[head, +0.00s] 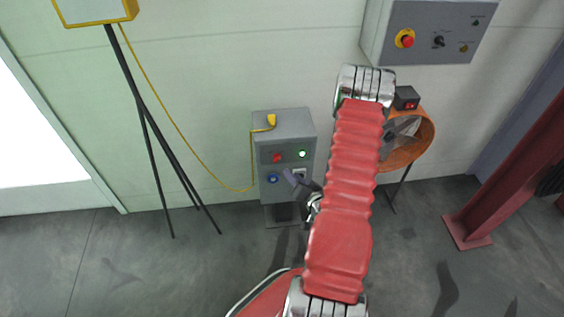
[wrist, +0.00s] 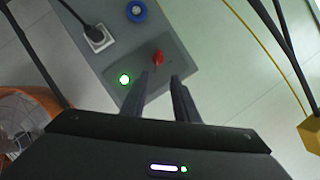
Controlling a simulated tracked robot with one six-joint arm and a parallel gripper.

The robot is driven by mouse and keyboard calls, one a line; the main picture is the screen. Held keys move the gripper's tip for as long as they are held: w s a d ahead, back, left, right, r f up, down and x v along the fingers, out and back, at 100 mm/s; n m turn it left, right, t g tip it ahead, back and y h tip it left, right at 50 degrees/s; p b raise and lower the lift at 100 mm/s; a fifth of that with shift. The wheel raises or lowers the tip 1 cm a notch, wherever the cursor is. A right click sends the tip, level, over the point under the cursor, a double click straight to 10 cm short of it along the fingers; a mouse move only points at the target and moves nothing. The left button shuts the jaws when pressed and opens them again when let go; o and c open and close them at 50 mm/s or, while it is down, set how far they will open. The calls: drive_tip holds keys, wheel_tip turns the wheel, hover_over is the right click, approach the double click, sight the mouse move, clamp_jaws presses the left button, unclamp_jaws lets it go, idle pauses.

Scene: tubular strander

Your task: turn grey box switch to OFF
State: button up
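The grey box (head: 287,128) stands low against the wall in the head view. Its front has a red switch (head: 277,157), a lit green lamp (head: 302,153) and a blue socket (head: 272,179). In the wrist view the red switch (wrist: 157,58) shows just beyond my fingertips, near the gap between them, with the green lamp (wrist: 124,79) lit beside it. My gripper (wrist: 161,76) is open and empty, pointing at the box face; I cannot tell the exact distance. In the head view my gripper (head: 291,178) is partly hidden by my arm. The switch's marking is too small to read.
A white socket holding a black plug (wrist: 97,36) is on the box face. A yellow cable (head: 190,130) runs from the box to a tripod (head: 150,130) at left. An orange fan (head: 426,137) stands at right, below a grey wall panel (head: 400,22) with a red button.

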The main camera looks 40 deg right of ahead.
sight(277, 158)
drive_tip(key=shift+s+f+m, duration=0.4)
drive_tip(key=shift+s, duration=0.2)
drive_tip(key=shift+w, duration=0.1)
drive_tip(key=x, duration=1.3)
drive_tip(key=shift+w+d+r, duration=0.15)
drive_tip(key=shift+w, duration=0.25)
clamp_jaws()
